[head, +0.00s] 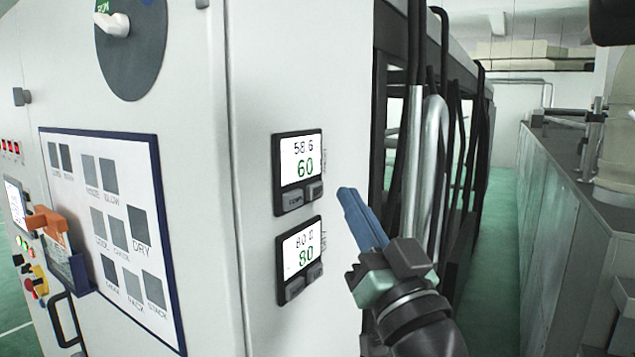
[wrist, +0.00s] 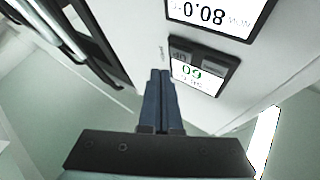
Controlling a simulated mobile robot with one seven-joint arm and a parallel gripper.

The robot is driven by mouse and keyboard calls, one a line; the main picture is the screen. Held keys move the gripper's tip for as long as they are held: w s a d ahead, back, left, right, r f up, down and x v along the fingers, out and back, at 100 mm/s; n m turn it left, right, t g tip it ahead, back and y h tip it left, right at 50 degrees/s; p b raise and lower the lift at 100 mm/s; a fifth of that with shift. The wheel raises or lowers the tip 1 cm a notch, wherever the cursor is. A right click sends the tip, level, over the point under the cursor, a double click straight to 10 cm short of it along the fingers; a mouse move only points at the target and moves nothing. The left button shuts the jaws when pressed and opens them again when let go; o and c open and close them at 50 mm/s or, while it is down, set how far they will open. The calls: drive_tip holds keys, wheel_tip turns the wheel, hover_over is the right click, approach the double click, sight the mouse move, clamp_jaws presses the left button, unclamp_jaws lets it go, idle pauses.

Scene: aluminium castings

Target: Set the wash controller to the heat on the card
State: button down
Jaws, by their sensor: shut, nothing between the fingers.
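Two dark-framed controllers sit one above the other on the cabinet's side face. The upper controller (head: 299,172) reads 58.6 over a green 60, with two grey buttons below its screen. The lower controller (head: 299,259) reads 80.0 over a green 80. Their side labels are too small to read, so I cannot tell which is the wash one. My gripper (head: 346,192) is shut and empty, its blue fingers pointing up just right of the upper controller. In the wrist view, the fingertips (wrist: 160,74) are beside the upper controller (wrist: 203,66), seen upside down. I cannot make out a card giving a heat.
A blue-edged board (head: 118,225) with grey squares and words, including DRY, is on the cabinet front. An orange part (head: 48,224) and a black handle (head: 66,320) stick out at left. Pipes and black hoses (head: 430,150) stand behind my gripper. A green-floored aisle lies at right.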

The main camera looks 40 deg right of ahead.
sight(323, 183)
drive_tip(key=shift+w+a, duration=0.3)
drive_tip(key=shift+w, duration=0.35)
drive_tip(key=shift+w, duration=0.15)
idle(1.5)
drive_tip(key=shift+w+a, duration=0.15)
drive_tip(key=shift+w, duration=0.1)
drive_tip(key=shift+w+a, duration=0.15)
drive_tip(key=shift+w, duration=0.2)
idle(0.7)
idle(0.3)
drive_tip(key=shift+s+d+b, duration=0.3)
drive_tip(key=shift+s+b, duration=0.3)
drive_tip(key=shift+s, duration=0.15)
drive_tip(key=shift+s, duration=0.1)
drive_tip(key=s, duration=0.1)
drive_tip(key=s+d+b, duration=0.1)
drive_tip(key=s, duration=0.1)
drive_tip(key=s+d+b, duration=0.1)
drive_tip(key=shift+s, duration=0.2)
